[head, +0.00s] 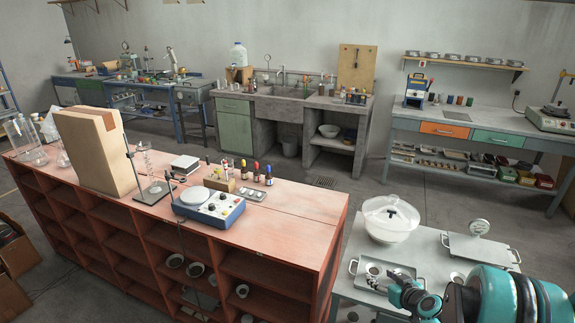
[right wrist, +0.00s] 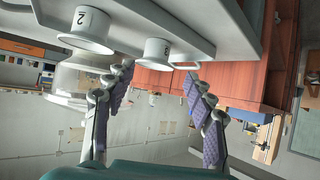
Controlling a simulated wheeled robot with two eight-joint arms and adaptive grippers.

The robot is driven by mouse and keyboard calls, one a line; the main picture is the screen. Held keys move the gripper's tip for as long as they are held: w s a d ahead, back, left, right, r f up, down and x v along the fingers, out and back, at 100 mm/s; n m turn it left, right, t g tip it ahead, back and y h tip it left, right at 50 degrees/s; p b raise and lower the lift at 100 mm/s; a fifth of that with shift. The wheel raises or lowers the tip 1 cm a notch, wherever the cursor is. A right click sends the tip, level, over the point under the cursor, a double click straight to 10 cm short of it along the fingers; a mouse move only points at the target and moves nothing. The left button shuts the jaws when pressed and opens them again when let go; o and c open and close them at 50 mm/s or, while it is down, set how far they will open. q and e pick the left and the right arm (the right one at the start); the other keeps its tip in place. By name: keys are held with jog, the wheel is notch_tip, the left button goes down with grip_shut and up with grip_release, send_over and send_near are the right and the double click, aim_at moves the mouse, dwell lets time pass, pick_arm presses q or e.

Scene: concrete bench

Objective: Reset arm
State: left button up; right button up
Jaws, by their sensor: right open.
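My right arm comes in at the bottom right of the head view. Its gripper (head: 408,296) is over the near part of the grey side table (head: 432,248), by a small tray (head: 408,270). In the right wrist view, which is upside down, the two purple-padded fingers of this gripper (right wrist: 158,76) stand wide apart with nothing between them. A white cup marked 2 (right wrist: 84,30) and another white cup (right wrist: 157,52) are just beyond the fingertips, apart from them as far as I can tell. My left gripper is not in view.
The red-brown shelf bench (head: 300,205) on the left holds a blue-based device (head: 208,208), bottles and glassware. Concrete floor shows between the benches.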

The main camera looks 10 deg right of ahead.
jog(key=s+a+r+g, duration=0.2)
jog(key=s+a+r, duration=0.35)
jog(key=a, duration=0.45)
jog(key=s+a+r+g, duration=0.2)
jog(key=s+a+r, duration=0.2)
jog(key=s+a, duration=0.4)
jog(key=s+a+r, duration=0.1)
jog(key=s+a, duration=0.2)
jog(key=s, duration=0.3)
jog(key=shift+s+a+m+g+h, duration=0.2)
jog(key=shift+s+m+g+h, duration=0.1)
jog(key=shift+s+m+g, duration=0.1)
